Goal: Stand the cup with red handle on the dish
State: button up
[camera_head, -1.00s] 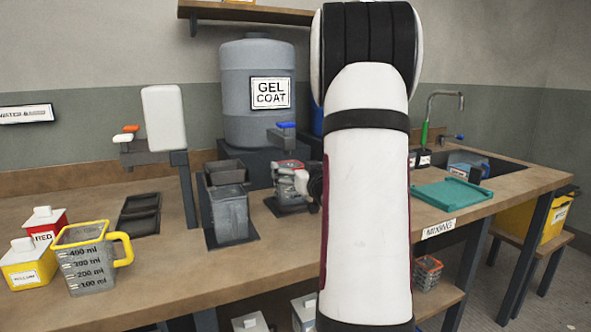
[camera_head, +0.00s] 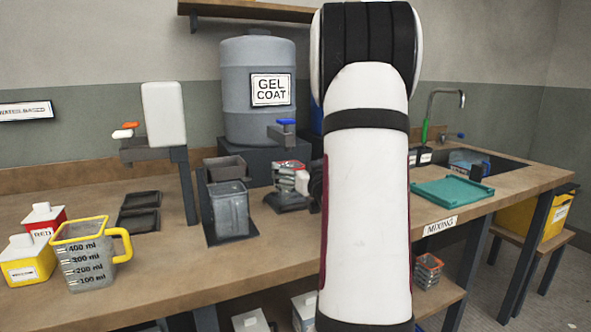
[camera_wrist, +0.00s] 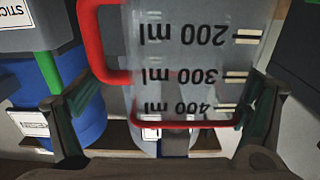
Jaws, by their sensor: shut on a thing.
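The clear measuring cup with the red handle (camera_wrist: 108,75) fills the middle of the wrist view. Its red rim is toward the bottom, and its markings read upside down there. My gripper (camera_wrist: 160,115) is shut on it, with a finger on each side. In the head view the cup (camera_head: 288,172) shows small, left of my arm and below the drum's tap. My arm hides part of that area. I cannot tell for certain which is the task's dish.
A yellow-handled cup (camera_head: 85,265) and red and yellow containers stand at the left. A grey bin (camera_head: 229,210) stands between the dark dishes and my cup. The gel coat drum (camera_head: 258,60) is behind. A teal tray (camera_head: 453,191) lies right of my arm.

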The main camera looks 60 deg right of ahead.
jog(key=shift+f, duration=0.1)
jog(key=o, duration=0.9)
jog(key=v, duration=1.2)
